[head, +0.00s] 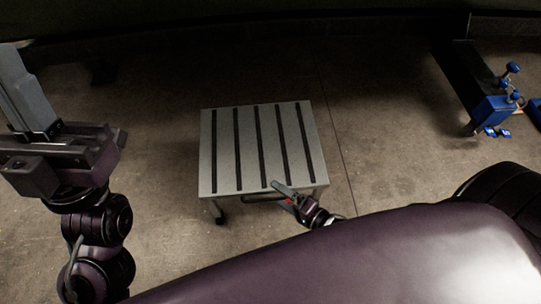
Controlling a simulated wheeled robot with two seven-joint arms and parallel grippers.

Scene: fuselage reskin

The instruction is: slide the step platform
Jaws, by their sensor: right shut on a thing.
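The step platform (248,147) is a grey, low stand with several dark grip strips on its top. It stands on the floor in the middle of the head view, with a dark castor visible under its near left corner. My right gripper (283,193) is at the near edge of the platform, right of its middle, shut on the dark handle bar (258,199) there. The gripper itself hides part of the grip. My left gripper (28,95) is raised at the left edge, away from the platform; its finger opening is not clear.
A dark stand leg with blue clamp parts (492,108) is on the floor at the upper right. A dark curved body spans the top of the view. The concrete floor (165,150) is bare left and right of the platform.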

